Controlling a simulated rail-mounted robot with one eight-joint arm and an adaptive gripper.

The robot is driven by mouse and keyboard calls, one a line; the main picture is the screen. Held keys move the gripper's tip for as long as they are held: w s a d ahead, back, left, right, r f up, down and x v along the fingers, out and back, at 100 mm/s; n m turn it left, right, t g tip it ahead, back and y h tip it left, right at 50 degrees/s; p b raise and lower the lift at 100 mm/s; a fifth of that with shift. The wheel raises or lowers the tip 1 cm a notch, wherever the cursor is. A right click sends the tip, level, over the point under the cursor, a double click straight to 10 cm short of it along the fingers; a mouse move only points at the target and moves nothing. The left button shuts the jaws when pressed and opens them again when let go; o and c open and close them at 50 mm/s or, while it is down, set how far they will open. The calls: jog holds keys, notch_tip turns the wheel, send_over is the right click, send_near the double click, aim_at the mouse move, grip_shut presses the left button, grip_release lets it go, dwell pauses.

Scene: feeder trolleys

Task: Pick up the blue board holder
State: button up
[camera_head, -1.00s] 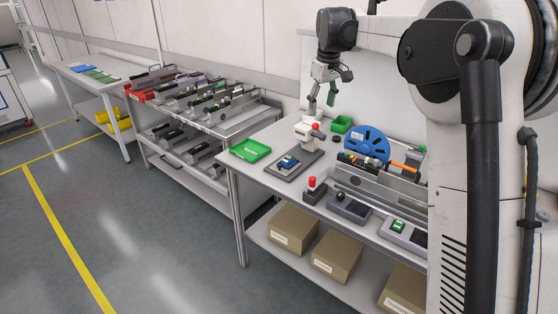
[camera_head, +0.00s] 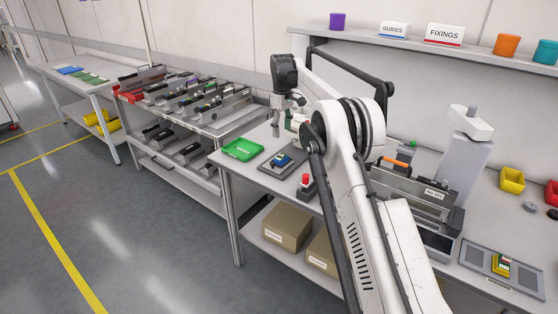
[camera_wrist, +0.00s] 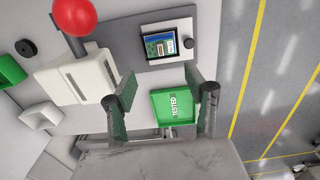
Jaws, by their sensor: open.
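The blue board holder (camera_head: 283,160) sits on a dark grey plate on the bench, left of my arm. In the wrist view the holder (camera_wrist: 166,44) carries a board with blue, green and red parts, and lies just beyond my fingertips. My gripper (camera_wrist: 160,84) is open, with nothing between its two fingers.
A green tray (camera_head: 243,150) marked TESTED lies left of the plate. A red button box (camera_head: 307,186) is in front. A second board holder (camera_head: 501,265) is at the right.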

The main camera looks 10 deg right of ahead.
aim_at(281, 154)
notch_tip(281, 154, down, 12)
jog(key=shift+w+a+f+p, duration=0.1)
jog(key=shift+f+p, duration=0.1)
jog(key=shift+p, duration=0.1)
jog(key=c, duration=0.8)
